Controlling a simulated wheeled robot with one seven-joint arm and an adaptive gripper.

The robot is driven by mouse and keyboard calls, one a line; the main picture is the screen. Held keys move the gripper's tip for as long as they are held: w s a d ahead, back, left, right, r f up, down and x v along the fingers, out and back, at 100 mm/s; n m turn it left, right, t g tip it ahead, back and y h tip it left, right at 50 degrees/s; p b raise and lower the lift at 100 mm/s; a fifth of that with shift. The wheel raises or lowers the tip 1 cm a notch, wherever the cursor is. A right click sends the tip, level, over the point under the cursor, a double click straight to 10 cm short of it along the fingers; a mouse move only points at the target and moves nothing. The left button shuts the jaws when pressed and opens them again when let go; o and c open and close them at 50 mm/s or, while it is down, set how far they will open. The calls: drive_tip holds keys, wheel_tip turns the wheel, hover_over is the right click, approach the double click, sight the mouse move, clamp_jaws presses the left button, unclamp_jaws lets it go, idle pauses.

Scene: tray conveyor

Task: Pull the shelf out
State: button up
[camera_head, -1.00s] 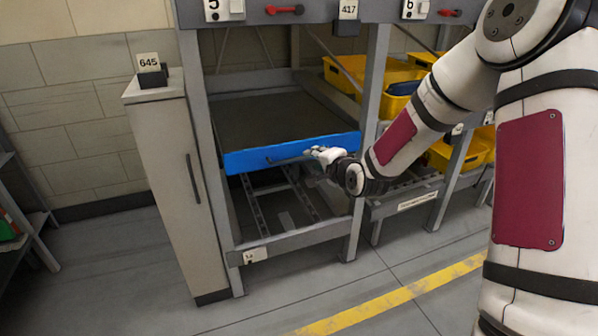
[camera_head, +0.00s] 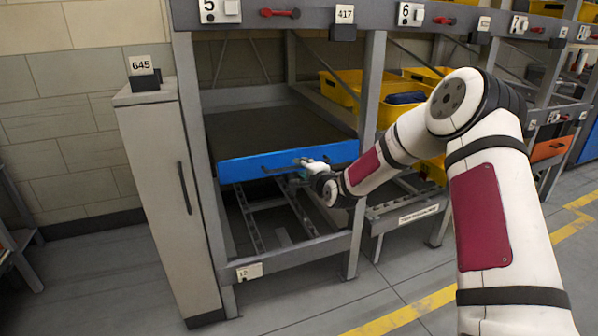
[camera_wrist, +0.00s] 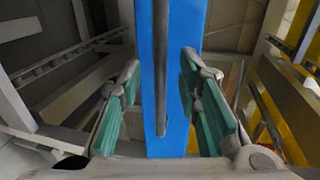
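The shelf is a grey sliding tray with a blue front panel (camera_head: 240,169), set in the rack bay below label 5. A dark bar handle (camera_head: 277,168) runs along the panel. My gripper (camera_head: 302,170) is at the right part of the handle, in front of the panel. In the wrist view the handle (camera_wrist: 161,60) runs between my open gripper's (camera_wrist: 160,90) two green-padded fingers, with a gap to each pad. The blue panel (camera_wrist: 185,35) lies behind the handle. The shelf sits within the rack frame.
A tall narrow cabinet (camera_head: 163,200) marked 645 stands left of the bay. A rack post (camera_head: 367,110) is right of the shelf, with yellow bins (camera_head: 342,88) beyond. A lower frame bar (camera_head: 295,253) crosses under the shelf. The floor in front is clear.

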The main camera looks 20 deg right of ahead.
sight(300, 167)
drive_tip(key=shift+b+x, duration=0.35)
drive_tip(key=shift+x, duration=1.4)
clamp_jaws()
